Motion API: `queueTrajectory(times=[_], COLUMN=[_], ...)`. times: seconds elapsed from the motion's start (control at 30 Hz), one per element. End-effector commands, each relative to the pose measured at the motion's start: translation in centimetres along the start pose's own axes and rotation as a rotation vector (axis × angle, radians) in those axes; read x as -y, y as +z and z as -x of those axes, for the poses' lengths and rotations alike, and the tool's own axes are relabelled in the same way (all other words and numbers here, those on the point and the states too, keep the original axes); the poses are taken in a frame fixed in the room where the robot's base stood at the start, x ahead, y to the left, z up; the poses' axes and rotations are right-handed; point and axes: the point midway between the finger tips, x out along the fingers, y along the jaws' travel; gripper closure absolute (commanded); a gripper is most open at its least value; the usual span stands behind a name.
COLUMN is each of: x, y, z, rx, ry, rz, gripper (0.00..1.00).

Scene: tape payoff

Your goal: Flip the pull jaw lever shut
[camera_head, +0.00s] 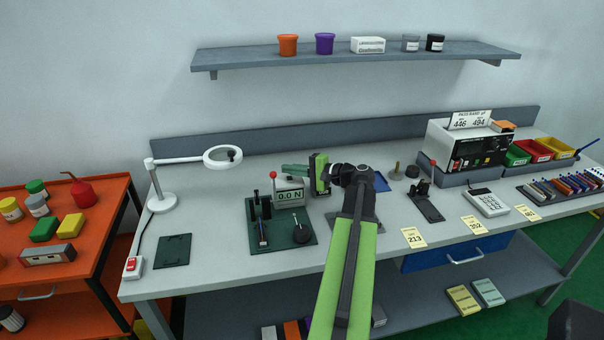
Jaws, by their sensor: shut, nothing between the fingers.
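The pull tester stands on a dark green base plate (283,244) in the middle of the bench. Its display (289,196) reads 0.0 N. A lever with a red knob (273,175) stands roughly upright at the display's left edge, beside black jaw posts (256,207). I cannot tell clearly whether this is the pull jaw lever or how the jaw sits. My gripper (286,169) is shut and empty. It points left, just above the display and close to the right of the red knob; contact cannot be made out.
A magnifier lamp (222,156) and a dark mat (173,251) are at left. A calculator-like keypad (486,203) and coloured bins (532,150) are at right.

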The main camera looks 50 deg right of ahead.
Motion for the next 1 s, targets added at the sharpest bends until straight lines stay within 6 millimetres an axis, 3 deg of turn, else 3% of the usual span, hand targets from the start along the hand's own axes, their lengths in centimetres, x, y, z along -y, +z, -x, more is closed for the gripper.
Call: queueTrajectory(times=[0.1,0.2,0.4,1.0], x=[-0.2,0.1,0.1,0.1], y=[0.0,2.2,3.8,3.1], z=[-2.7,-1.6,-1.1,-1.2], rx=[0.003,0.000,0.000,-0.013], ry=[0.001,0.000,0.000,-0.024], rz=[0.001,0.000,0.000,0.026], gripper=[1.00,1.00,1.00,1.00])
